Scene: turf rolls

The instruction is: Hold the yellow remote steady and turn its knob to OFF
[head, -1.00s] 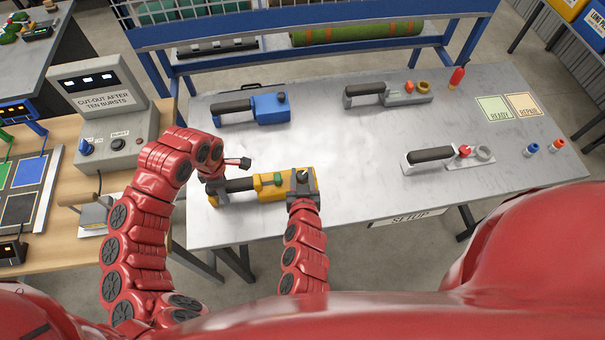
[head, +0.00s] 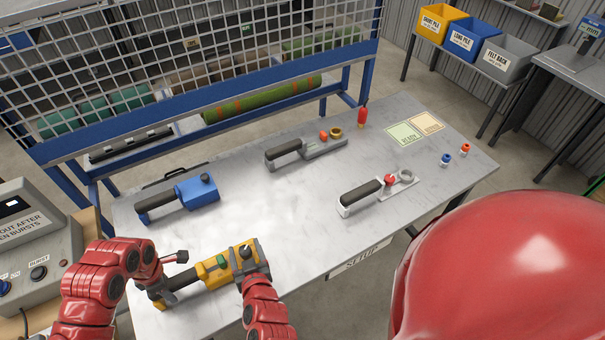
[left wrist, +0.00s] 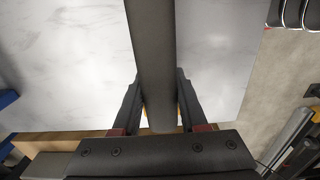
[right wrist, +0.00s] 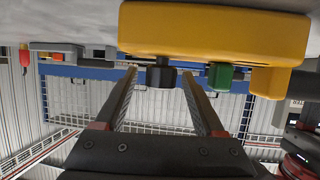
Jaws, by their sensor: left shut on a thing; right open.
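The yellow remote (head: 212,274) lies on the metal table near its front left, its dark handle (left wrist: 150,40) pointing left. My left gripper (head: 160,288) is shut on this handle; in the left wrist view its fingers (left wrist: 156,95) press it from both sides. My right gripper (head: 248,258) is at the other end, over the black knob (head: 245,251). In the right wrist view its open fingers (right wrist: 161,80) stand on either side of the knob (right wrist: 161,76), with gaps visible. A green button (right wrist: 221,76) is beside it. The knob's marking cannot be read.
A blue remote (head: 186,192) lies behind the yellow one. A grey remote (head: 306,148) and a white-grey remote (head: 373,192) lie farther right. The table (head: 285,225) is clear between them. A control box (head: 38,245) stands at the left.

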